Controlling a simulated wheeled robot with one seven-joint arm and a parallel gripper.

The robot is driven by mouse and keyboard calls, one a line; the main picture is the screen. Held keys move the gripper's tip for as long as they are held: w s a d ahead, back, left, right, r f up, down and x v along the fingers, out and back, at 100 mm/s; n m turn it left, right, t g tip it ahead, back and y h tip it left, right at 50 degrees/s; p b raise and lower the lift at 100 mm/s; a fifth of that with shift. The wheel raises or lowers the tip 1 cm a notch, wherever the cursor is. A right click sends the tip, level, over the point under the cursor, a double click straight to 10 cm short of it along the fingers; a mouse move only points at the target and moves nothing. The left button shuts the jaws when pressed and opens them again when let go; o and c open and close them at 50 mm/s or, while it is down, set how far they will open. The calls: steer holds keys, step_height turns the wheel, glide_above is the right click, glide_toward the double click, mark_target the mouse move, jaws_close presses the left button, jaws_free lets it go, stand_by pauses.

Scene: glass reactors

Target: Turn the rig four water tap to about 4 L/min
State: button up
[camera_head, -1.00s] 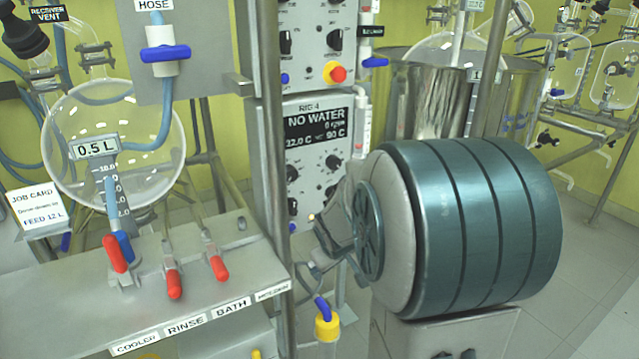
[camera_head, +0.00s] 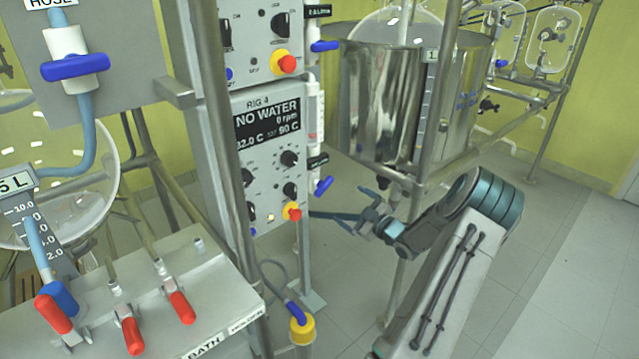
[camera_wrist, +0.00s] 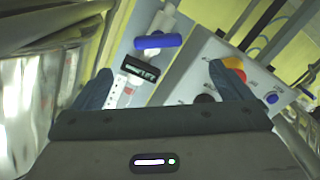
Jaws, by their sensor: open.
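The rig four panel (camera_head: 272,150) reads "NO WATER", 0 rpm. At its right edge is a clear flow tube (camera_head: 314,115) with a black label and a blue tap handle (camera_head: 323,186) below. My gripper (camera_head: 362,213) is open and empty, to the right of and a little below this handle, apart from it in the picture. In the wrist view my open fingers (camera_wrist: 160,75) point toward the panel side. A blue handle (camera_wrist: 158,41) shows beyond and between them, beside a black label (camera_wrist: 140,69). The label text is too blurred to read.
A red knob (camera_head: 292,211) sits at the panel's lower right, close to the tap. Another blue handle (camera_head: 325,46) is higher up. A steel vessel (camera_head: 385,100) stands behind my arm.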

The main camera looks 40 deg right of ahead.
mark_target(326, 189)
steer(key=w, duration=0.4)
steer(key=w+b, duration=0.1)
steer(key=w, duration=0.8)
steer(key=shift+w+a, duration=0.2)
steer(key=shift+a, duration=0.2)
steer(key=shift+c, duration=0.4)
steer(key=shift+b, duration=0.35)
steer(key=c, duration=0.9)
